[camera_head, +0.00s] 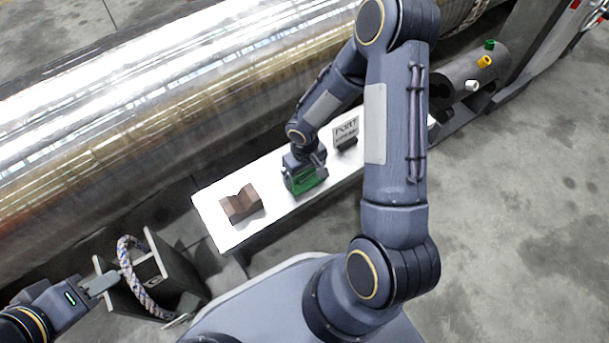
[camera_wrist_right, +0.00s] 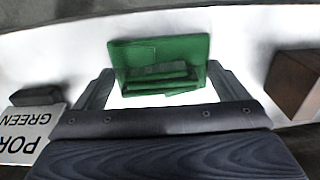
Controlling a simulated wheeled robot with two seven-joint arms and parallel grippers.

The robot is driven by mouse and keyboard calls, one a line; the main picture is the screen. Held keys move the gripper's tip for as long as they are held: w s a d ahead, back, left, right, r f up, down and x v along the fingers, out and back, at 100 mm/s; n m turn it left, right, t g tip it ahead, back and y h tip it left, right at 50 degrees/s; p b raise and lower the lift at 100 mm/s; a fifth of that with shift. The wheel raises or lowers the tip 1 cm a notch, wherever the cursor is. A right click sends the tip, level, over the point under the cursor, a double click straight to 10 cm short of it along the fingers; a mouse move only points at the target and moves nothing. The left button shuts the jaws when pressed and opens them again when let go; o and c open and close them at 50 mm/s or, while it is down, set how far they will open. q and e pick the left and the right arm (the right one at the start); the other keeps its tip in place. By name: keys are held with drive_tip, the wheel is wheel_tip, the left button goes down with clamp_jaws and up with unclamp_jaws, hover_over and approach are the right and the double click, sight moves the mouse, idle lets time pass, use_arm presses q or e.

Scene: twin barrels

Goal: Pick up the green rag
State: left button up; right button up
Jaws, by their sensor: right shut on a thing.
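The green rag (camera_head: 306,182) is a folded green cloth over the white bench top, partly hidden by my right gripper in the head view. In the right wrist view the green rag (camera_wrist_right: 160,52) lies between the two fingers of my right gripper (camera_wrist_right: 160,85), which is shut on it. I cannot tell whether the rag touches the bench. My left gripper (camera_head: 115,278) is at the lower left of the head view, beside a braided rope handle (camera_head: 131,270). Whether it is open or shut on the rope is unclear.
A brown notched block (camera_head: 240,204) stands left of the rag on the white bench (camera_head: 215,215). A small sign reading "PORT" (camera_head: 346,130) stands to the right. A large metal barrel (camera_head: 150,110) runs behind. A dark box (camera_head: 165,265) carries the rope handle.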

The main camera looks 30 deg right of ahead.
drive_tip(key=shift+r, duration=0.1)
drive_tip(key=r+p, duration=0.2)
drive_tip(key=r, duration=0.2)
drive_tip(key=shift+a+p, duration=0.2)
drive_tip(key=shift+p, duration=0.15)
drive_tip(key=s+a+r+p, duration=0.3)
drive_tip(key=a+r, duration=0.5)
drive_tip(key=a, duration=0.5)
drive_tip(key=shift+s+r+p, duration=0.3)
drive_tip(key=shift+s+r, duration=0.1)
drive_tip(key=shift+s, duration=0.45)
